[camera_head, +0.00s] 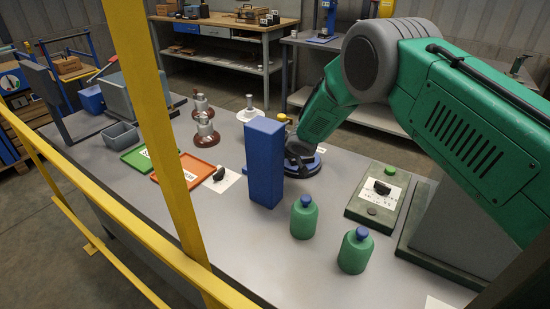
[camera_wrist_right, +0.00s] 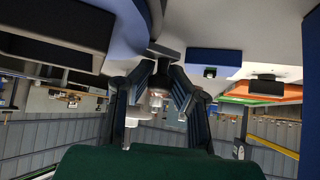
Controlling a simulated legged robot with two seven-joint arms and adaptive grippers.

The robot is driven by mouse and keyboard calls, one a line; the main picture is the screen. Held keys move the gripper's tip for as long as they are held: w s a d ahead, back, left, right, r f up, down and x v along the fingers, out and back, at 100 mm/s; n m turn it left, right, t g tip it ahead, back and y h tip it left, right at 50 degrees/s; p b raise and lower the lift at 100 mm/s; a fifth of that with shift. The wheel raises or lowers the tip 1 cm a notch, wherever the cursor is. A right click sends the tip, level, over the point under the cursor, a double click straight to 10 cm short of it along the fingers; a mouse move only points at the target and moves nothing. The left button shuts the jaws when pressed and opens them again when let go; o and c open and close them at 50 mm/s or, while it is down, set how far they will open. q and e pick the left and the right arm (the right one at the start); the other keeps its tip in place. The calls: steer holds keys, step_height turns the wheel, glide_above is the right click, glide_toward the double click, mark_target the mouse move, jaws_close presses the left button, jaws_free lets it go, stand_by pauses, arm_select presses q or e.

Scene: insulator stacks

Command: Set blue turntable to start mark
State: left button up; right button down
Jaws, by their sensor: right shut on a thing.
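The blue turntable (camera_head: 312,167) is a low round disc with a dark rim on the grey table, right of the tall blue block. My right gripper (camera_head: 298,150) reaches down over it and hides much of its top. In the right wrist view, the turntable's blue edge (camera_wrist_right: 128,38) curves past the fingertips. The right gripper (camera_wrist_right: 158,72) is shut on a small part at the turntable, which looks like its handle; the contact is partly hidden. A pale mark shows near the disc's back edge, but I cannot tell whether it is the start mark. My left gripper is not in view.
A tall blue block (camera_head: 264,160) stands close left of the turntable. Two green bottles (camera_head: 304,217) stand in front, and a green control box (camera_head: 377,193) lies to the right. Red (camera_head: 188,177) and green trays lie left. A yellow rail (camera_head: 110,225) crosses the front.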

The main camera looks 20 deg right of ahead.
steer(key=shift+w+d+r, duration=0.1)
steer(key=shift+w+r, duration=0.15)
steer(key=shift+r, duration=0.1)
steer(key=c, duration=1.4)
jaws_free()
steer(key=shift+s, duration=0.25)
steer(key=shift+f, duration=0.15)
steer(key=v, duration=1.2)
